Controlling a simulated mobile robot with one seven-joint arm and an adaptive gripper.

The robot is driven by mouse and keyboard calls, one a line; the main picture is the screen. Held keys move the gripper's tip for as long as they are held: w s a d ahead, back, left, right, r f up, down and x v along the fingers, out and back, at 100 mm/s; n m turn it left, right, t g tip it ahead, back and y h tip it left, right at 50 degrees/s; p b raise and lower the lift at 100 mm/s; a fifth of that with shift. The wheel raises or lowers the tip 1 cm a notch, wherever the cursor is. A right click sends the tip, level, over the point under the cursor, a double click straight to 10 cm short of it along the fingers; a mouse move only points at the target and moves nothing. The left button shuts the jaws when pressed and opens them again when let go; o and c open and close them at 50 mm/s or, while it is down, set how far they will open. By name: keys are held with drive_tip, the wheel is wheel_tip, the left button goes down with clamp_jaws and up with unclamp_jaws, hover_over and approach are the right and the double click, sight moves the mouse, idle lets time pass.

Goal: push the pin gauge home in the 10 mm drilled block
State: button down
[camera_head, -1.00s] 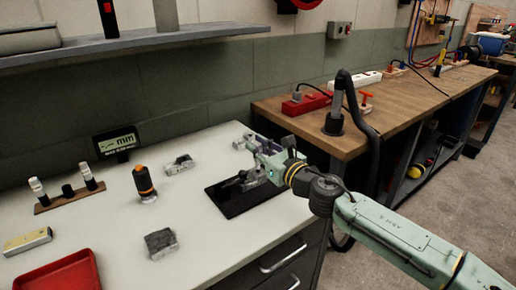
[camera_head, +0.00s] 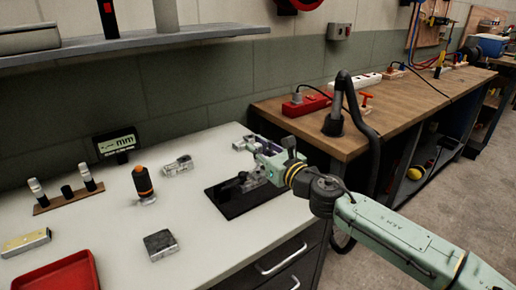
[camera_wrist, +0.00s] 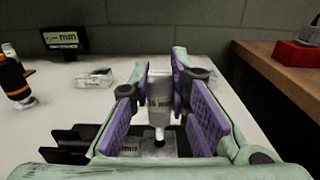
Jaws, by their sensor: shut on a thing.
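My gripper (camera_wrist: 162,88) is shut on a pale grey pin gauge (camera_wrist: 160,97) with dark lettering, held between its purple pads in the wrist view. The gauge's thin white pin (camera_wrist: 159,133) points down towards a dark hole in a grey block marked with mm lettering (camera_wrist: 130,149). The pin tip is at or just over the hole; I cannot tell how deep it sits. In the head view my gripper (camera_head: 262,160) is over the far right part of a black mat (camera_head: 232,207), and hides most of the block and gauge.
Other metal blocks lie on the white bench, one (camera_head: 160,245) in front and one (camera_head: 178,166) behind. An orange-and-black tool (camera_head: 143,182), a display (camera_head: 117,142), a pin rack (camera_head: 68,200) and a red tray (camera_head: 62,278) stand left. A wooden bench (camera_head: 400,105) is right.

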drive_tip(key=shift+f+b, duration=1.75)
drive_tip(key=shift+f, duration=0.05)
drive_tip(key=c, duration=1.4)
unclamp_jaws()
drive_tip(key=shift+c, duration=0.2)
drive_tip(key=shift+b+v, duration=0.5)
drive_tip(key=shift+v, duration=2.05)
